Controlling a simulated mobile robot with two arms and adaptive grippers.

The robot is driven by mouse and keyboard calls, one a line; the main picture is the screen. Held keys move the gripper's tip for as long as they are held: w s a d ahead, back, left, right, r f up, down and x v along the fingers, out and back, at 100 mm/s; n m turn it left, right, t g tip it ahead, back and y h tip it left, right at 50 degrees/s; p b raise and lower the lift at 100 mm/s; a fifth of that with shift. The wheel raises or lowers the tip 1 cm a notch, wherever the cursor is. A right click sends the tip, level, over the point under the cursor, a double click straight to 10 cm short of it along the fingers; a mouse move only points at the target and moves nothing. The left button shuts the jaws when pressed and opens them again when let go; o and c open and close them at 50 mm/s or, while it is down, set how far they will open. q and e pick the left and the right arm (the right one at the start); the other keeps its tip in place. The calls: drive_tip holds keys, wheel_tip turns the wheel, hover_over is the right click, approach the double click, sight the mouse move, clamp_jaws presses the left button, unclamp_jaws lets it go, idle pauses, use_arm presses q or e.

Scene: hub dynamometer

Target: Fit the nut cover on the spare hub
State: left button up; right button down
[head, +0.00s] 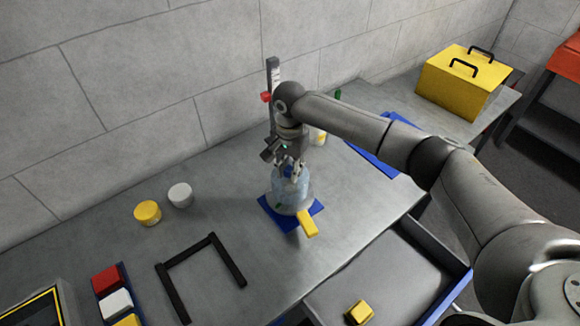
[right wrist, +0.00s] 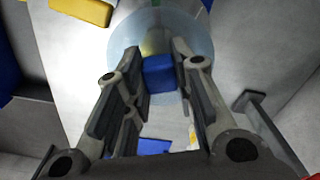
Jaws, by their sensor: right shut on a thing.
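A clear bluish dome (head: 291,190), which I take to be the nut cover, stands over the blue mat (head: 277,217) on the bench. My right gripper (head: 290,170) is above it, pointing down. In the right wrist view its fingers (right wrist: 158,75) are shut on the dome's blue knob (right wrist: 159,74), with the clear round wall (right wrist: 200,35) spreading around it. A small green part shows low at the dome's left side. I cannot make out the spare hub clearly, nor whether the dome rests on it. My left gripper is not in view.
A yellow block (head: 308,223) lies at the mat's front right edge. An open drawer (head: 375,275) holds another yellow block (head: 360,312). Yellow (head: 147,213) and white (head: 180,195) round pieces and a black frame (head: 205,240) stand left. A post with a red slider (head: 273,80) rises behind.

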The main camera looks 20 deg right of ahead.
drive_tip(key=shift+f, duration=0.55)
drive_tip(key=c, duration=1.5)
unclamp_jaws()
wheel_tip(320, 180, up, 6)
drive_tip(key=p, duration=0.6)
drive_tip(key=shift+f, duration=0.15)
wheel_tip(320, 180, up, 3)
drive_tip(key=p, duration=0.3)
drive_tip(key=shift+f, duration=0.2)
drive_tip(key=shift+r, duration=1.35)
